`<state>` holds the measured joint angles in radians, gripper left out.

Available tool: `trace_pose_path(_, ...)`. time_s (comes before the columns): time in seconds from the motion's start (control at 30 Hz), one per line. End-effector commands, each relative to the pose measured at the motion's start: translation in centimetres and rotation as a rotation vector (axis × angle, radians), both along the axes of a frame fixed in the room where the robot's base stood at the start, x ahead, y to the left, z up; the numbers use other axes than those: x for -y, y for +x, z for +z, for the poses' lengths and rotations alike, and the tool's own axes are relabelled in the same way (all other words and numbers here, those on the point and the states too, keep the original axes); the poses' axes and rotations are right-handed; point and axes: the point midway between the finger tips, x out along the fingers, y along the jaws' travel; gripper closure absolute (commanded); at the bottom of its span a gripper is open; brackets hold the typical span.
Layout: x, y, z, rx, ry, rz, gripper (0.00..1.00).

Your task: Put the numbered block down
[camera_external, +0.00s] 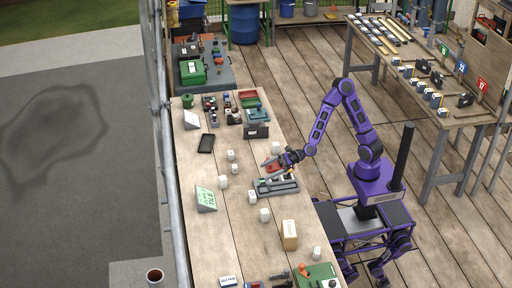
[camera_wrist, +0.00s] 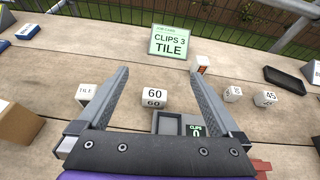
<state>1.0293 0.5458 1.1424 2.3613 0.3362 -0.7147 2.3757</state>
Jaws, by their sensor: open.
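A white block marked 60 (camera_wrist: 154,97) stands upright on the wooden table in the wrist view. It lies between the lines of my two fingers, with clear gaps at both sides. I take it to be the white block beside the grey tray device (camera_external: 252,197) in the external view. My gripper (camera_wrist: 158,72) is open with nothing held; in the external view my gripper (camera_external: 281,169) is over the table near the grey device. A small display reading CLIPS 0 (camera_wrist: 195,130) is just in front of the palm, partly hidden by it.
A green sign reading CLIPS 3 TILE (camera_wrist: 171,42) stands beyond the block. Other white blocks stand around, including one marked 45 (camera_wrist: 265,98) and one marked TILE (camera_wrist: 86,92). A black tray (camera_wrist: 285,79) lies at right. A brown box (camera_external: 289,235) stands on the table.

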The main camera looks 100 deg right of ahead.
Motion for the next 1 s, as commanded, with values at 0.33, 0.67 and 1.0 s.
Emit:
trace_pose_path(0.33,0.1,-0.4,-4.8,0.012,0.065,-0.039,0.0)
trace_pose_path(0.67,0.2,-0.3,-11.2,0.014,0.061,-0.039,0.0)
trace_pose_path(1.0,0.2,2.2,-13.0,0.017,0.058,-0.039,0.0)
